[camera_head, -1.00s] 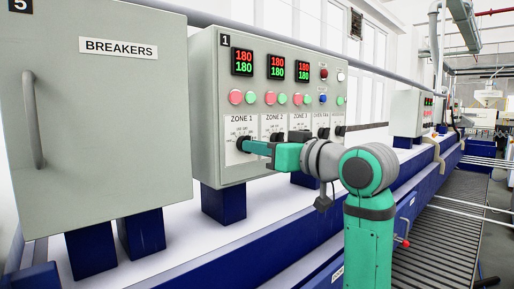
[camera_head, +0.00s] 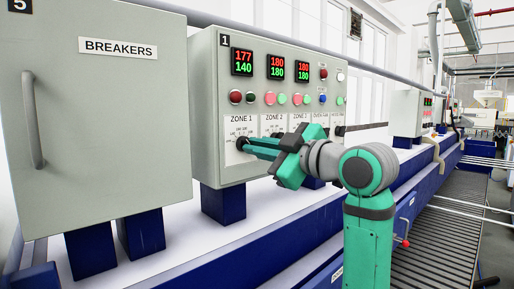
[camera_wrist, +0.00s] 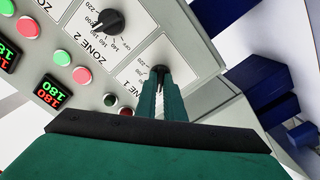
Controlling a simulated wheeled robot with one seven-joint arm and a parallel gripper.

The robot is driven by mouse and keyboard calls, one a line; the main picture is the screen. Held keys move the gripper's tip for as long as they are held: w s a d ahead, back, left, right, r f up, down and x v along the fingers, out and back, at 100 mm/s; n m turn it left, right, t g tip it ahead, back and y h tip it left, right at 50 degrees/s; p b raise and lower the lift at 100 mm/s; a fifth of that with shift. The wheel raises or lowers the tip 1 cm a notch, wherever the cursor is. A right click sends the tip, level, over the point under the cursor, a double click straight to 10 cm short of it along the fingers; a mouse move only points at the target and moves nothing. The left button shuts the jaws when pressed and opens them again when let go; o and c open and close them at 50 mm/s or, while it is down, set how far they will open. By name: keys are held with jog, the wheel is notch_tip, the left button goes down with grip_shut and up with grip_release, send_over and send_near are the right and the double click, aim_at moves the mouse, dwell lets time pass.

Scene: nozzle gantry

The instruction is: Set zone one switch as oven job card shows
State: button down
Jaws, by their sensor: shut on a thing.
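The zone one switch (camera_head: 240,145) is a dark rotary knob on the ZONE 1 plate (camera_head: 236,157) of the grey control panel (camera_head: 208,80). My gripper (camera_head: 246,146) is shut on this knob; the fingers hide most of it, so its pointer cannot be read. In the wrist view the fingers (camera_wrist: 160,78) close around the knob. The zone one display (camera_head: 242,62) reads 177 in red over 140 in green. The zone two display (camera_head: 277,67) and zone three display (camera_head: 304,71) read 180 over 180. No job card can be made out.
The zone two knob (camera_wrist: 110,21) is close beside my fingers in the wrist view. A grey BREAKERS cabinet (camera_head: 120,110) with a vertical handle (camera_head: 33,120) stands at the left. A roller conveyor (camera_head: 440,220) runs along the right.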

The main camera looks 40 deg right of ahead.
jog(key=shift+n, duration=0.4)
jog(key=c, duration=1.9)
grip_release()
jog(key=shift+o, duration=0.2)
jog(key=s, duration=1)
jog(key=shift+s+d, duration=0.4)
jog(key=shift+d, duration=0.05)
